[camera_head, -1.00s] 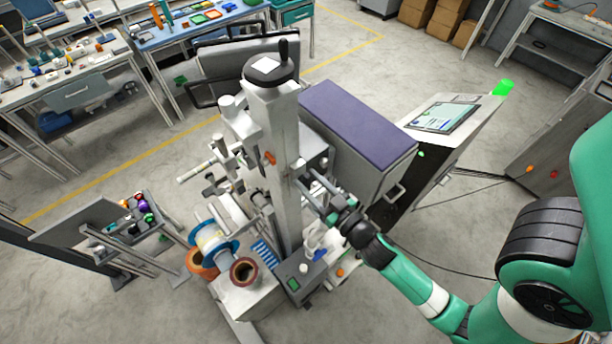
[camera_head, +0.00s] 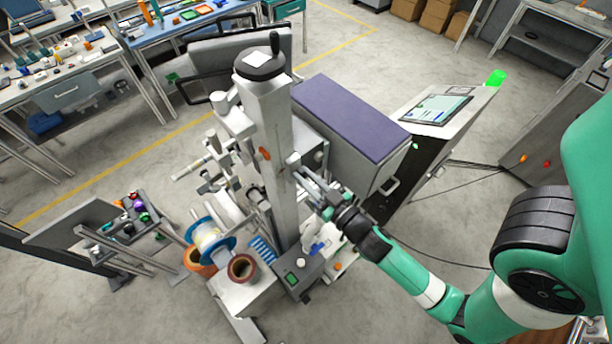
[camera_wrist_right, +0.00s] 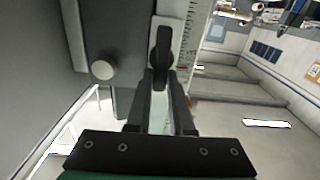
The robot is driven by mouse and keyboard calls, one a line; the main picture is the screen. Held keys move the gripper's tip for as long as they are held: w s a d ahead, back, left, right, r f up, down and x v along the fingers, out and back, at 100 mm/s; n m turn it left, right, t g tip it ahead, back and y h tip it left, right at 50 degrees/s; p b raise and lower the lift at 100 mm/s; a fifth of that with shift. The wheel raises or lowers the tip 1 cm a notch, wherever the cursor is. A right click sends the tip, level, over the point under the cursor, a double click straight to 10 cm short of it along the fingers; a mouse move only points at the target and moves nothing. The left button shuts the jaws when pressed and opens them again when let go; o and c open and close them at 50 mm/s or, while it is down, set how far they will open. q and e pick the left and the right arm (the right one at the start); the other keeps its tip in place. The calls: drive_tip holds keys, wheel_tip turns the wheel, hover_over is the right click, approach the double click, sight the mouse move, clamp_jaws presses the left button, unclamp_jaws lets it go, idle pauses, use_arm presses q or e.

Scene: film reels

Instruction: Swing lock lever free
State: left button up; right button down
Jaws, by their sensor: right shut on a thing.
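The lock lever (camera_wrist_right: 163,50) is a black, rounded handle beside the machine's upright column in the right wrist view. My right gripper (camera_wrist_right: 160,82) is shut on its lower end, with one finger on each side. In the head view my right gripper (camera_head: 306,180) reaches in from the right to the side of the pale grey column (camera_head: 277,150). The lever is too small there to tell from the fingers. My left gripper is not in view.
A grey box with a purple top (camera_head: 350,118) stands behind and right of the gripper. A copper-coloured spool (camera_head: 242,268) and a blue-flanged reel (camera_head: 210,242) are at the machine's front. A slanted console with a screen (camera_head: 437,109) stands farther right.

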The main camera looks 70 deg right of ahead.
drive_tip(key=shift+f, duration=0.25)
drive_tip(key=n, duration=0.5)
drive_tip(key=a+f+n+b, duration=0.1)
drive_tip(key=n, duration=0.5)
drive_tip(key=w+n, duration=0.1)
drive_tip(key=n, duration=0.5)
drive_tip(key=shift+a+f+b, duration=0.25)
drive_tip(key=shift+f+b, duration=0.15)
drive_tip(key=shift+n, duration=0.3)
